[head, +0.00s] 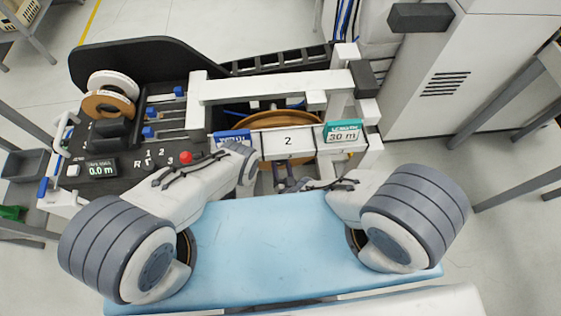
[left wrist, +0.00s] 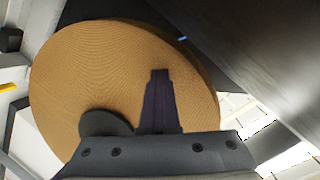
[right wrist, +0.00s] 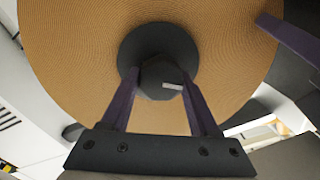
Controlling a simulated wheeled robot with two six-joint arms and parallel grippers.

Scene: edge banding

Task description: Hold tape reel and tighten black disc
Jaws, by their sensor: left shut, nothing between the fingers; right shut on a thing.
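The tape reel (right wrist: 230,50) is a large tan-brown wound roll. It fills much of the right wrist view, shows in the left wrist view (left wrist: 100,70), and shows partly behind the machine's white bar in the head view (head: 272,119). The black disc (right wrist: 185,45) sits at the reel's centre with a faceted knob. My right gripper (right wrist: 160,78) is shut on the knob, one finger on each side. My left gripper (left wrist: 159,72) is shut and empty, its fingers together in front of the reel's face. I cannot tell whether they touch the reel.
The machine's control panel (head: 98,168) with a red button stands at the left. A white bar with a blue label, a "2" and a green "30 m" label (head: 343,132) crosses above my grippers. A light-blue surface (head: 270,250) lies below my arms.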

